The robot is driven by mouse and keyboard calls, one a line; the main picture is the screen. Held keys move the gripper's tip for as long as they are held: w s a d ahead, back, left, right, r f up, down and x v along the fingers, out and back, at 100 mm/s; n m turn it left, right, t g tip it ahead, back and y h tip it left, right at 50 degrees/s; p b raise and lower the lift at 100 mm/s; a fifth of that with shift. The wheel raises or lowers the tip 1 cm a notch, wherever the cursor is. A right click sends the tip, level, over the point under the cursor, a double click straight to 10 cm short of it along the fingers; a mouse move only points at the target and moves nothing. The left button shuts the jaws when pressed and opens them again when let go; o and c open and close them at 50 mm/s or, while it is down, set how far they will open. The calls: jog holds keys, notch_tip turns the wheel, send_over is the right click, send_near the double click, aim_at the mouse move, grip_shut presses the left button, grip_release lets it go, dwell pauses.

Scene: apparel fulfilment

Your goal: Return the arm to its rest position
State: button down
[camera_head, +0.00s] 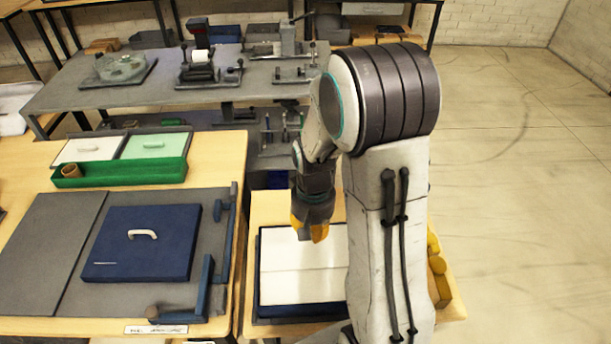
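My arm stands at the right of centre, its white links and dark ribbed joint rising in front of the camera. My gripper (311,232) hangs down from it with yellow-orange fingertips, above a white panel (283,270) in a dark blue tray (280,314). The fingers are small and partly overlapped from this angle, so whether they are open or shut does not show. No held object is visible below them. The arm's lower link hides the tray's right side.
A dark blue box (146,254) with a pale handle sits on a grey board at left. A grey table (140,94) with fixtures stands further back. The floor (520,200) at right is clear.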

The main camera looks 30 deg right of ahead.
jog(key=shift+s+n, duration=0.25)
jog(key=shift+n, duration=0.05)
jog(key=s+a+n+g, duration=0.1)
jog(key=s+g, duration=0.2)
jog(key=s, duration=0.3)
jog(key=s+a+r+n+t, duration=0.1)
jog(key=s+a+r+t, duration=0.1)
jog(key=r, duration=0.6)
jog(key=s+a+r+n+t, duration=0.2)
jog(key=s+r+t, duration=0.2)
jog(key=r, duration=0.4)
jog(key=shift+t, duration=0.5)
